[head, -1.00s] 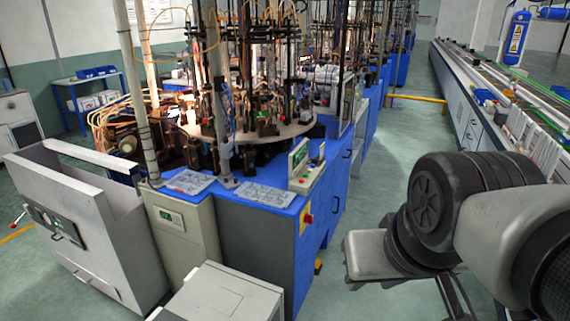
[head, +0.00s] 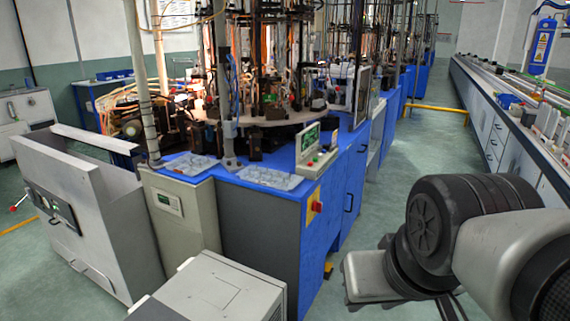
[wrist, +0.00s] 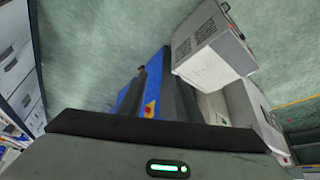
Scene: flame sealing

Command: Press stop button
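A red stop button (head: 317,206) on a yellow plate is on the side of the blue machine cabinet (head: 262,225), near its front corner. It also shows small in the wrist view as the red button (wrist: 149,112), beyond the housing. A small control panel (head: 309,142) with a green screen and small buttons stands on the cabinet top. In the wrist view my gripper's grey housing (wrist: 165,155) with a green light fills the bottom. Its fingers do not show, so I cannot tell whether they are open. The gripper is apart from the button.
A light grey box (head: 214,290) stands on the floor before the cabinet, also in the wrist view (wrist: 213,50). A grey bin-like unit (head: 85,205) stands left. A long workbench (head: 505,120) runs along the right.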

